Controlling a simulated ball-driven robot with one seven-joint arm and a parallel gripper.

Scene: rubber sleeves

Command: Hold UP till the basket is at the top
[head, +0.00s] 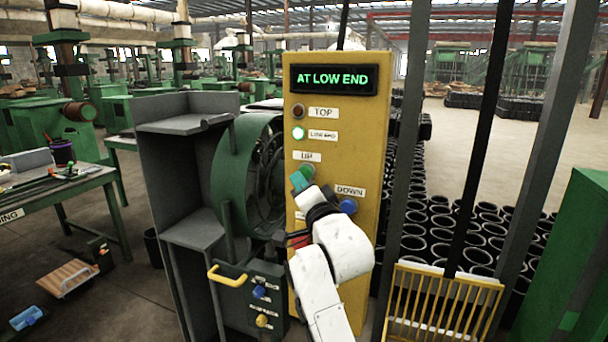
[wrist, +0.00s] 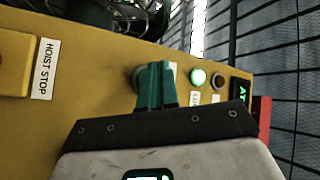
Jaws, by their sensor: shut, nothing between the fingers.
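The yellow control panel (head: 345,110) has a display (head: 333,79) reading AT LOW END. Its LOW END lamp (head: 298,133) is lit and its TOP lamp (head: 298,111) is dark. The green UP button (head: 308,171) sits under its label, with the blue DOWN button (head: 348,206) lower right. My gripper (head: 299,180) is shut and empty, its teal fingertips at the UP button. The wrist view shows the fingers (wrist: 155,85) pointing at the panel, covering part of the button; I cannot tell if they touch. The yellow barred basket (head: 443,305) is low at right.
A HOIST STOP label (wrist: 43,69) is on the panel in the wrist view. A green drum (head: 238,175) and grey cabinet (head: 165,175) stand left of the panel. Dark posts (head: 474,140) rise by the basket. Black rubber sleeves (head: 445,222) cover the floor behind.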

